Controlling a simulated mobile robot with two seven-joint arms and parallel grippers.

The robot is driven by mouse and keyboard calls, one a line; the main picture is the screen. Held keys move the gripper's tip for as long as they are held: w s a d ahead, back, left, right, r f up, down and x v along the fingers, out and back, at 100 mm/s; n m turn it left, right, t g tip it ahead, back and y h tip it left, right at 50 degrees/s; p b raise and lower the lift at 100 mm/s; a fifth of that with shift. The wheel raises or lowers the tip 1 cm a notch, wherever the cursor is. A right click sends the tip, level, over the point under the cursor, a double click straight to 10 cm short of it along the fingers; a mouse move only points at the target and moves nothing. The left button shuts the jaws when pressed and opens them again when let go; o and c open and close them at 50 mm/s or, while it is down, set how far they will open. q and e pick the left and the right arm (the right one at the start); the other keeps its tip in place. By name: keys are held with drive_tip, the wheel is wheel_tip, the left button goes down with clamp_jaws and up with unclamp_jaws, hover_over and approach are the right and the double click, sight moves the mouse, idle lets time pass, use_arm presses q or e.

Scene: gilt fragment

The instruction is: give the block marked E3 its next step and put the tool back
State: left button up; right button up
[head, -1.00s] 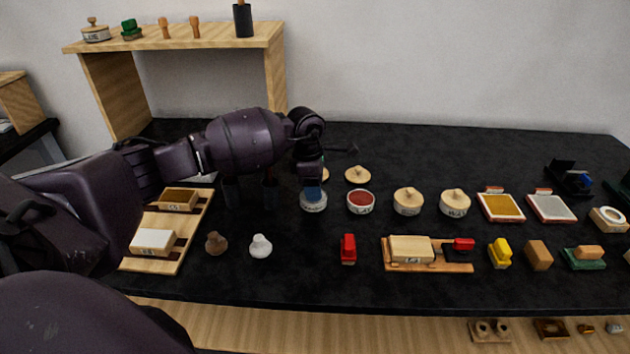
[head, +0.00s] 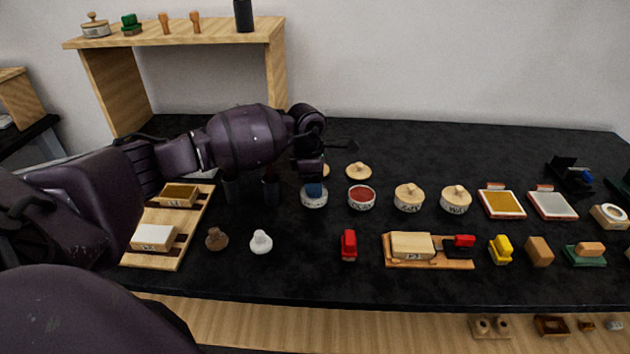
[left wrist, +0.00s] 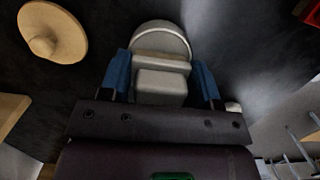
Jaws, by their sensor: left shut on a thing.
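My left gripper (head: 314,188) hangs over a white pot (head: 313,201) at the table's middle. In the left wrist view its blue fingertips (left wrist: 161,80) stand on both sides of a pale, stepped piece (left wrist: 160,88). They are shut on it; the pot's pale rim (left wrist: 160,32) seems to lie beyond. A cream block (head: 411,244) lies on a wooden board (head: 430,264). A white-topped block (head: 154,237) and an ochre-topped block (head: 179,194) sit on a slatted rack (head: 190,228). The block labels are too small to read surely. My right gripper is not in view.
An open red pot (head: 361,198) and two lidded pots (head: 408,200) stand right of the gripper. A loose lid (head: 358,171) lies behind. A red tool (head: 348,245), yellow tool (head: 500,250) and trays (head: 502,204) spread rightward. A shelf (head: 180,38) rises at back left.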

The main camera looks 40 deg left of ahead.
use_arm(q)
drive_tip(key=shift+f, duration=0.4)
idle(1.0)
drive_tip(key=shift+f, duration=0.1)
idle(0.5)
drive_tip(key=shift+r+p, duration=1.15)
drive_tip(key=shift+r, duration=2.45)
